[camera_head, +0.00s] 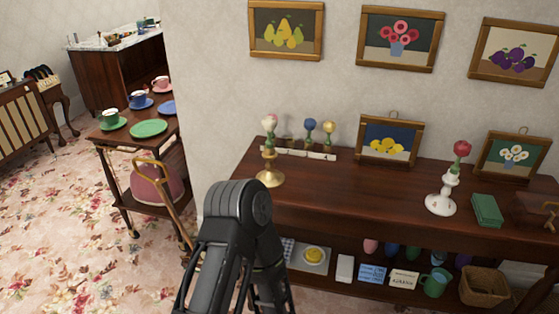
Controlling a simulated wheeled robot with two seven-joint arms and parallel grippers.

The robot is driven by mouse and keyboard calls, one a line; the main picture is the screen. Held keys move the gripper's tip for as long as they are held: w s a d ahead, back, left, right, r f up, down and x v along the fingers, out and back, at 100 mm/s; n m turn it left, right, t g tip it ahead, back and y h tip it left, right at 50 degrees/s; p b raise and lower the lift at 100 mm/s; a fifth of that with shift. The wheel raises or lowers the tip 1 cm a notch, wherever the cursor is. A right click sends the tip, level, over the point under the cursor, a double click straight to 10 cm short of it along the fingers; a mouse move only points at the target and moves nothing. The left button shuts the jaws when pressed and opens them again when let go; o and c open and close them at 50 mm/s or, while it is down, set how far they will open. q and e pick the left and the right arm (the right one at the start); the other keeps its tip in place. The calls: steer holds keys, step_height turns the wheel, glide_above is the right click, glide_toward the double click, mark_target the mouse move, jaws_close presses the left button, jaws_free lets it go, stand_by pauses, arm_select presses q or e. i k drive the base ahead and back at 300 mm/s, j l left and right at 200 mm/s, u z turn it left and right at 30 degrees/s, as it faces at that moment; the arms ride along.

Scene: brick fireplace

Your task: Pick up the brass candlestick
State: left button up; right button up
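The brass candlestick (269,176) stands upright near the left end of a dark wooden console table (345,190). It has a round base, and a green-stemmed piece with a pale, flower-like top (268,125) rises from it. One of my dark arm links stands in front of the table at lower centre, just below the candlestick in the picture. It does not cover the candlestick. Neither gripper's fingers can be seen.
A white candlestick (441,196) with a red flower-like top, a green box (487,210) and framed pictures stand to the right. Blue and yellow flower-like pieces stand in a pale rack (298,153) behind. A tea cart (130,134) is at left.

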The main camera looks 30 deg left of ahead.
mark_target(271, 178)
steer(key=i+l+u, duration=0.5)
steer(key=i+l, duration=0.3)
